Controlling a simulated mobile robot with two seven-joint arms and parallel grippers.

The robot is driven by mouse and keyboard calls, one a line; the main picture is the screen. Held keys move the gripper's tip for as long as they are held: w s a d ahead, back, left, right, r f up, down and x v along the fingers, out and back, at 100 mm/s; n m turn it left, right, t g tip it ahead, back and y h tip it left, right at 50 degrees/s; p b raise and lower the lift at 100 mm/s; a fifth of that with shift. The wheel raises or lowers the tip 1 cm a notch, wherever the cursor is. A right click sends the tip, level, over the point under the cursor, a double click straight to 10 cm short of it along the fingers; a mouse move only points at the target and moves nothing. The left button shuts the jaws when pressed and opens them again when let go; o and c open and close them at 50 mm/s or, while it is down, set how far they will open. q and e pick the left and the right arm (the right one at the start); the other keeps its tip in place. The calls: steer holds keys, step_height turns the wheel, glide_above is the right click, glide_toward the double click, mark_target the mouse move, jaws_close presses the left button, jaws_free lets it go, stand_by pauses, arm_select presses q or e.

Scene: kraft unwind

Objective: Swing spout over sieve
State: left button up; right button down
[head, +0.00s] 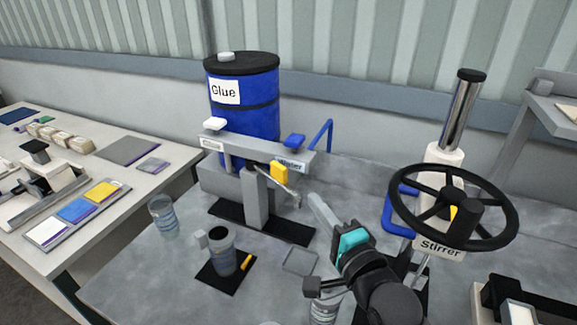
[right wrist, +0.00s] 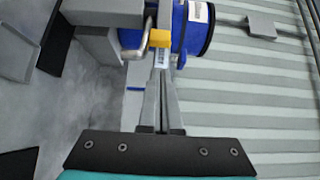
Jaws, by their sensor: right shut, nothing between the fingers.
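A metal spout (head: 286,184) with a yellow tab (head: 279,172) sticks out from the grey valve bar (head: 258,151) on a post. The yellow tab also shows in the right wrist view (right wrist: 160,38). A dark cup (head: 222,262) with a yellow piece beside it stands on a black pad to the lower left; I cannot tell whether the sieve is there. My right gripper (head: 315,200) is shut and empty, just right of the spout. In the right wrist view its fingertips (right wrist: 161,72) point at the yellow tab; contact is unclear. My left gripper is not in view.
A blue glue drum (head: 244,110) stands behind the bar. A clear glass (head: 163,217) stands to the left. A black stirrer handwheel (head: 453,208) rises at the right. A side table (head: 150,165) holds trays and blocks. The grey worktop (head: 150,275) is bare at front left.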

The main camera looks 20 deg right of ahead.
mark_target(275, 178)
steer(key=shift+w+d, duration=0.1)
steer(key=shift+w, duration=4.75)
